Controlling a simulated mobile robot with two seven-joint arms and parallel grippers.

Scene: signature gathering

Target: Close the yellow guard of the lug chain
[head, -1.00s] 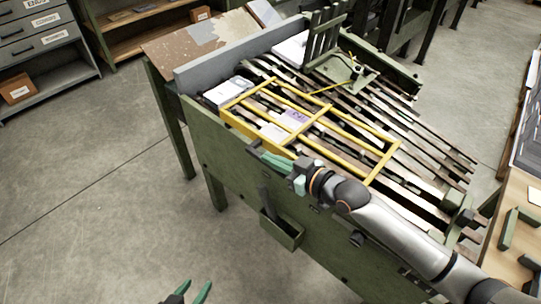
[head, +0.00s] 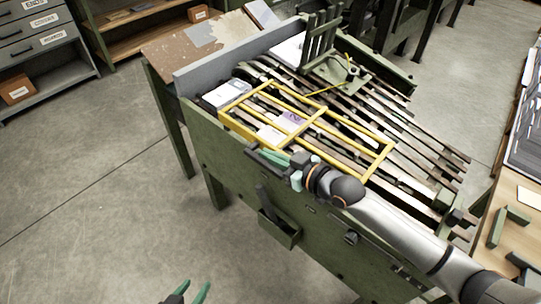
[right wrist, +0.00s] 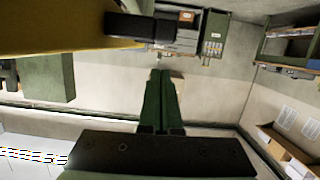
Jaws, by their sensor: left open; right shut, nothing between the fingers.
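The yellow guard (head: 318,112), an open barred frame, lies over the lug chain (head: 405,140) on the green machine in the head view. It looks nearly level; whether it rests fully down I cannot tell. My right gripper (head: 262,155) is shut and empty at the guard's near side, beside a dark handle bar. In the right wrist view its green fingertips (right wrist: 160,73) are together, with the yellow guard (right wrist: 60,28) and its black handle (right wrist: 142,27) above and to the left. Contact is unclear. My left gripper (head: 188,293) is open at the bottom edge, away from the machine.
Pale booklets (head: 225,95) lie on the chain under and beside the guard. A green bin (head: 280,230) hangs on the machine's near side. A upright green rack (head: 322,38) stands at the back. Floor on the left is clear.

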